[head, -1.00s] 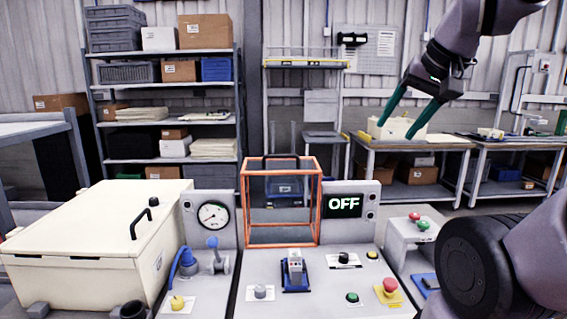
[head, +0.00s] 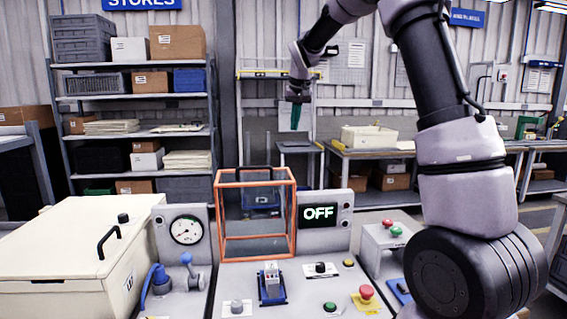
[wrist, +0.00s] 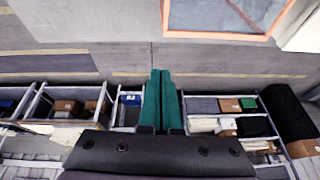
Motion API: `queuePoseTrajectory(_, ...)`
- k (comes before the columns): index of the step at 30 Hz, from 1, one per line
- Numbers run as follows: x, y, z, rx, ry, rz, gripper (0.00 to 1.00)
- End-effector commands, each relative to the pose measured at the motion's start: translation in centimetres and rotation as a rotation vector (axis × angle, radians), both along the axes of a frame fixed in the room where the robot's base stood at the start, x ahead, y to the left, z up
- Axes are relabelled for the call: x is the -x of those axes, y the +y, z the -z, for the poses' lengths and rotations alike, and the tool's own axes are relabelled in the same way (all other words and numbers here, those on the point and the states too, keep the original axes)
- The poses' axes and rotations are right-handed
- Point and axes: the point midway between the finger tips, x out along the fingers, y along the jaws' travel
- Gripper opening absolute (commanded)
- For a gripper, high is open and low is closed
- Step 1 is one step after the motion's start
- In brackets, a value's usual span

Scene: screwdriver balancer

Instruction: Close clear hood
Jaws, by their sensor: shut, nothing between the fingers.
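The clear hood (head: 221,212) is a see-through box with an orange frame. It stands raised at the back of the grey console, with a dark handle (head: 254,169) near its top edge. Part of its orange frame also shows at the top of the wrist view (wrist: 215,34). A blue fixture (head: 272,298) holding a grey part sits uncovered on the console in front of the hood. My gripper (head: 295,128) points down, above and behind the hood in the picture, touching nothing. Its green fingers are together and empty in the wrist view (wrist: 161,75).
An OFF display (head: 319,213) stands right of the hood and a gauge (head: 186,230) stands left. A cream lidded box (head: 65,260) is at the left. Knobs and a red button (head: 366,291) are on the console front. Open air surrounds my gripper.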

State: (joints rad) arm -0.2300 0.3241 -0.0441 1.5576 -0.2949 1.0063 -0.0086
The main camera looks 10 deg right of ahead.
Motion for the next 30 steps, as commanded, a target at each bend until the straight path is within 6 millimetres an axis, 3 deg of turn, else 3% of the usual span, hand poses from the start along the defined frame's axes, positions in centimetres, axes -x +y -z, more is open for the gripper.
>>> queuePoseTrajectory(3, -3.5, 1.7, 3.0, 0.034, 0.017, -0.027, 0.00)
queuePoseTrajectory(7, -5.4, 2.7, 4.7, 0.056, 0.024, -0.044, 0.00)
queuePoseTrajectory(14, -6.4, 3.0, 6.6, 0.063, 0.027, -0.049, 0.00)
queuePoseTrajectory(27, -9.5, 3.0, 15.0, 0.061, 0.029, -0.047, 0.00)
queuePoseTrajectory(30, -7.8, 3.1, 14.6, 0.061, 0.026, -0.048, 0.00)
